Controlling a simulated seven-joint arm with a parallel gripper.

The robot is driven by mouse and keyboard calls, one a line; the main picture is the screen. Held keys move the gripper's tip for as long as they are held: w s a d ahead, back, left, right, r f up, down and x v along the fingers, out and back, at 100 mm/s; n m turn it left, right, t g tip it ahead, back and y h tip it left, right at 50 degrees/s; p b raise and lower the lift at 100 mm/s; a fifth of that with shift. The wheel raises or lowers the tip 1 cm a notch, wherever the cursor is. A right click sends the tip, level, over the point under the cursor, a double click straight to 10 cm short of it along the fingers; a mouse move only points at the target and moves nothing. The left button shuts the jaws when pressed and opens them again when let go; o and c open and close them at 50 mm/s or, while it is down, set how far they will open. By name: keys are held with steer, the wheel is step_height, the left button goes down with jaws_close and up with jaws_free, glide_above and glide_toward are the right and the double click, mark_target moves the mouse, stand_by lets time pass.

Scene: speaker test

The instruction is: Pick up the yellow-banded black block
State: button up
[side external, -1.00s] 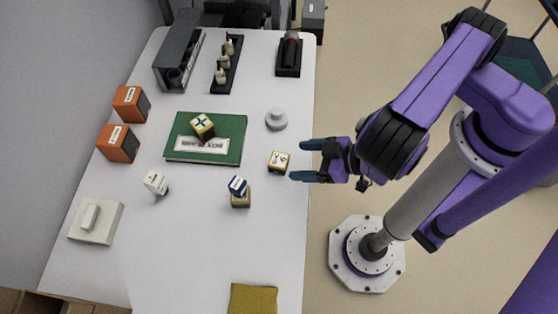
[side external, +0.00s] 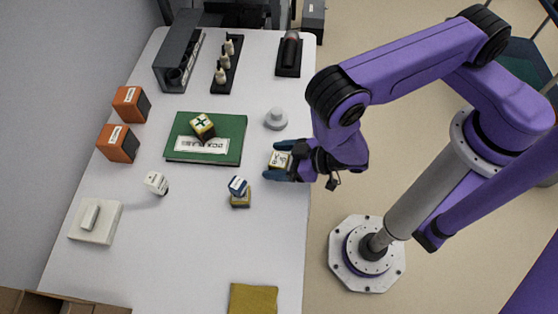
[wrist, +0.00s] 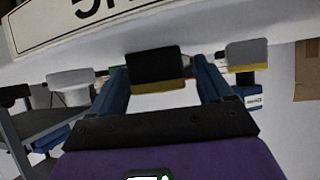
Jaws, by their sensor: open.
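A small block (side external: 278,159) with a white marked top and yellow and dark edges sits near the table's right edge. In the side view my gripper (side external: 283,162) is open, its blue fingers on either side of this block; contact cannot be told. In the wrist view a black block with a yellow band (wrist: 155,66) shows between the fingers (wrist: 162,72).
A blue-topped block (side external: 238,185) rests on a yellowish block (side external: 241,201), left of my gripper. A grey knobbed weight (side external: 276,119) stands just behind. The front middle is clear.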

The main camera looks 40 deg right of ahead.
steer(key=c, duration=1.1)
steer(key=shift+o, duration=0.2)
steer(key=shift+r, duration=0.2)
